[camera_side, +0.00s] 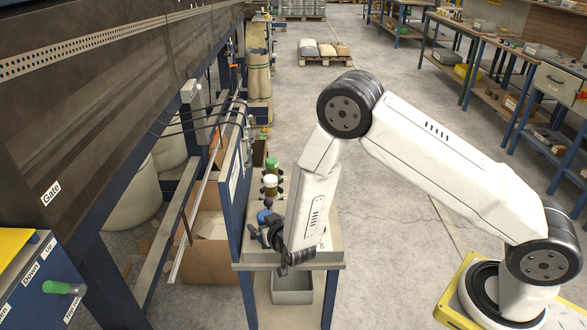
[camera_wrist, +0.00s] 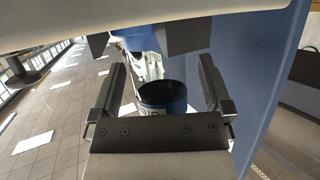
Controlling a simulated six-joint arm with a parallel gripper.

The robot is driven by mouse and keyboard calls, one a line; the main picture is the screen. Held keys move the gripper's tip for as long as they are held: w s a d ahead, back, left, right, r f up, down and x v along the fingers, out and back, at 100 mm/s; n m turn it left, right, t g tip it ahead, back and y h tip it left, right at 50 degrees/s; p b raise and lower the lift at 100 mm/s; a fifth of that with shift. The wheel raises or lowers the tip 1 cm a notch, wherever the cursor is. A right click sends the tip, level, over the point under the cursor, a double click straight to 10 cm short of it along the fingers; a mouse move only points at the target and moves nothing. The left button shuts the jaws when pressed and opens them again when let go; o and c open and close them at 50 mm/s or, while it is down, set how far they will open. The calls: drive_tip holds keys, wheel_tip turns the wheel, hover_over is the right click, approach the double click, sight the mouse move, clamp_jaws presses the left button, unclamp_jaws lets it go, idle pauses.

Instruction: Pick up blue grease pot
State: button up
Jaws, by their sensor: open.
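The blue grease pot (camera_wrist: 163,106) shows in the wrist view between the two black fingers of my gripper (camera_wrist: 160,76). It has a dark open mouth and a partly seen pale label. A gap shows on both sides of it, and the fingers look clear of it. In the side view my gripper (camera_side: 270,245) is low over the small workbench (camera_side: 325,255). A blue thing (camera_side: 265,216), likely the pot, shows just beyond it, partly hidden by dark gripper parts. My gripper is open and empty.
Containers with a green lid (camera_side: 272,163) and a white lid (camera_side: 270,181) stand farther back on the bench. A blue upright panel (camera_side: 238,185) borders the bench on the left. A grey bin (camera_side: 293,288) sits below. Open floor lies to the right.

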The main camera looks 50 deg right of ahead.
clamp_jaws()
idle(0.3)
drive_tip(key=shift+r, duration=0.1)
drive_tip(key=shift+r, duration=4.9)
